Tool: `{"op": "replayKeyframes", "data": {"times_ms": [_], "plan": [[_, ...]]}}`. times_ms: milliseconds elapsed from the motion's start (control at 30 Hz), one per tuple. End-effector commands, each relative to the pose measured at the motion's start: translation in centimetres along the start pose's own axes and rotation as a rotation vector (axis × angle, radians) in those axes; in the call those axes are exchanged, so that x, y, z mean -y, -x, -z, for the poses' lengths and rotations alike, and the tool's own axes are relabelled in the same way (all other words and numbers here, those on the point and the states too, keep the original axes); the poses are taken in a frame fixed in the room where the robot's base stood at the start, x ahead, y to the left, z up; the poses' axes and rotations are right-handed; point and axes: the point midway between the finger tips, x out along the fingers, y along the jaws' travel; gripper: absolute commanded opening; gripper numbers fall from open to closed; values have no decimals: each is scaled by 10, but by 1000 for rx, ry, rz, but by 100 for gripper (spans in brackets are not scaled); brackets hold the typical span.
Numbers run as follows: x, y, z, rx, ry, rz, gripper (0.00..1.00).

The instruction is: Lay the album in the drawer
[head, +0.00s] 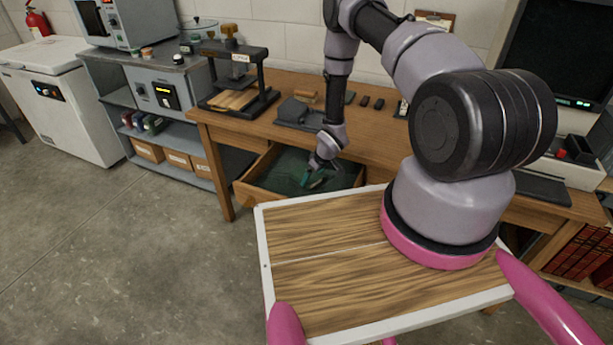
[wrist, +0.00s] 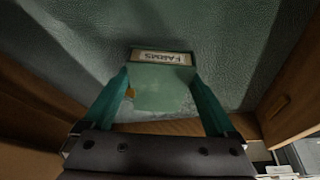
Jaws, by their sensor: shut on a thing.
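The album is a small green book (wrist: 160,88) with a pale label reading "FARMS" on its end. In the wrist view it sits between the two teal fingers of my gripper (wrist: 160,95), which is shut on it. The open drawer (head: 256,197) is wooden with a dark green lining and juts from the wooden bench. In the head view my gripper (head: 314,180) is down at the drawer, over its lining. The album is small there and partly hidden by the gripper. I cannot tell whether it touches the drawer floor.
The wooden bench (head: 215,120) above the drawer carries a press (head: 240,75) and several small dark items. A grey shelf unit (head: 185,140) with boxes stands to the left. The drawer lining around the album looks clear. Open floor lies in front.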

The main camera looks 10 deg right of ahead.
Motion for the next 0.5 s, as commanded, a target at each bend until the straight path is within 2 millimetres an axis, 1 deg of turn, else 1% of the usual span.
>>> {"op": "replayKeyframes", "data": {"times_ms": [33,100,467,500], "plan": [[-1,-4,-6,1,-1,-1,22],[-2,-5,-9,-1,0,-1,22],[-2,-8,-10,-1,0,-1,22],[-2,-8,-9,-1,0,-1,100]]}}
